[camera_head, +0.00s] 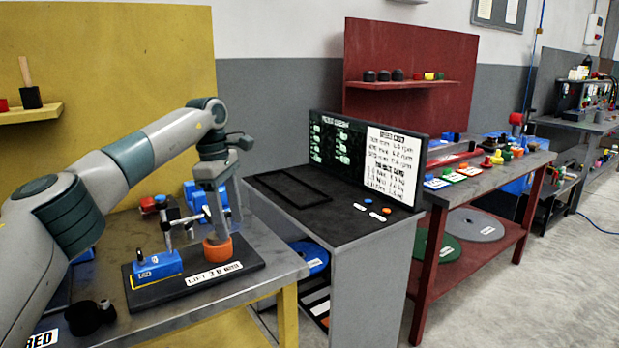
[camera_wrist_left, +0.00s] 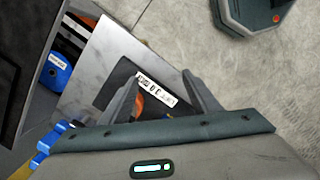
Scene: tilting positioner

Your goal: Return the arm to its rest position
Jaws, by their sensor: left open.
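My left arm comes in from the left in the head view and bends down over the yellow bench. My left gripper (camera_head: 222,232) points down and is open, with its fingers at an orange round piece (camera_head: 217,252). The piece sits on a black plate (camera_head: 255,262) with a white label. In the left wrist view the orange piece (camera_wrist_left: 147,105) shows between the spread fingers of the left gripper (camera_wrist_left: 165,92). The gripper body hides part of it, and I cannot tell if the fingers touch it.
A blue block (camera_head: 157,268) and a metal post stand on the plate beside the gripper. A black knob-like part (camera_head: 90,318) lies at the bench front. A grey console with a screen (camera_head: 365,158) stands to the right, then a red bench (camera_head: 490,178). Open floor lies at right.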

